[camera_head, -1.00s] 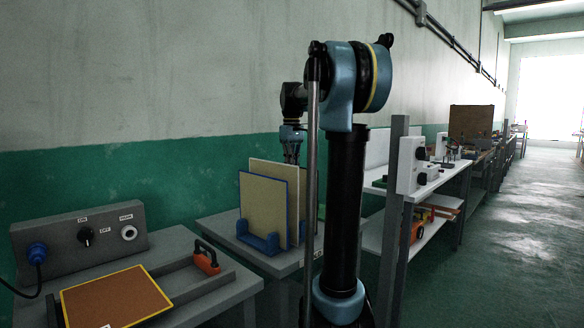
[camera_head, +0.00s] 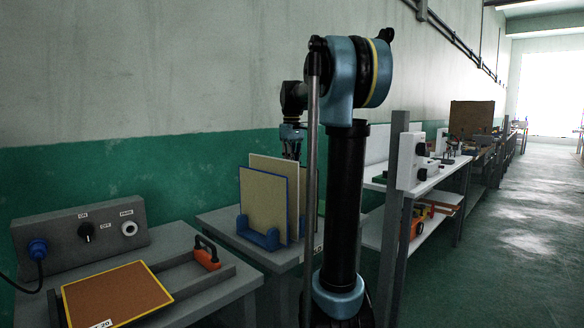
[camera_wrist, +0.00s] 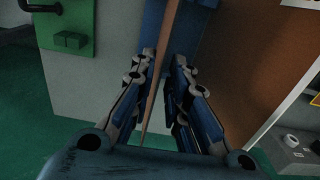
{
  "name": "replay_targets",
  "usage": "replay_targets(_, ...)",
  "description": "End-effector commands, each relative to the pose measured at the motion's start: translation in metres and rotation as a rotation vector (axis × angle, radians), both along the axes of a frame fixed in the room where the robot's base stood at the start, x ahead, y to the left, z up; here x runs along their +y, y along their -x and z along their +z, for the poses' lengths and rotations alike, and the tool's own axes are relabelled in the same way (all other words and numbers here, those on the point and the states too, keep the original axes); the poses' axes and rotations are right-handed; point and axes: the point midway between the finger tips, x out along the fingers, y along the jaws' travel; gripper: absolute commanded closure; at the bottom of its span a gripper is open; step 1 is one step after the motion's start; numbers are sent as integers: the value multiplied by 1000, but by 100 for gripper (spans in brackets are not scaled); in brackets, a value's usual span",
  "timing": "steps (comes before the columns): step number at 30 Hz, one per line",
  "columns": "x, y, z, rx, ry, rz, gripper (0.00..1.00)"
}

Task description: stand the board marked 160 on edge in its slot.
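Two boards stand on edge in the head view: a tan one with a blue rim (camera_head: 263,205) in front, and a paler one (camera_head: 273,163) close behind it. A blue slotted holder (camera_head: 262,238) stands at their foot. No number is readable on either. My gripper (camera_head: 292,150) is above and behind their top edges, partly hidden by my arm. In the wrist view its fingers (camera_wrist: 165,60) are apart on either side of a thin board seen edge-on (camera_wrist: 155,95), with narrow gaps showing. A broad brown board face (camera_wrist: 240,60) is to the right there.
An orange board with a yellow rim (camera_head: 118,296) lies flat on the left bench, its label partly cut off. A control box (camera_head: 82,238) and an orange-handled clamp (camera_head: 206,253) are near it. White shelves (camera_head: 437,175) stand to the right. The aisle floor is clear.

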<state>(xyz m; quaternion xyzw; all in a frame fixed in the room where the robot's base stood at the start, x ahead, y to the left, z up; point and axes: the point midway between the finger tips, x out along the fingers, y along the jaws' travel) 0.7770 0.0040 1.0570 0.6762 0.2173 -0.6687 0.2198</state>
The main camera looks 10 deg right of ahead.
Motion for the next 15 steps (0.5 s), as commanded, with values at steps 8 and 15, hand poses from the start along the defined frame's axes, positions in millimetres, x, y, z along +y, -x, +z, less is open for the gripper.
replay_targets(8,0,0,13,0,0,0,85)
replay_targets(15,0,0,24,0,0,0,85)
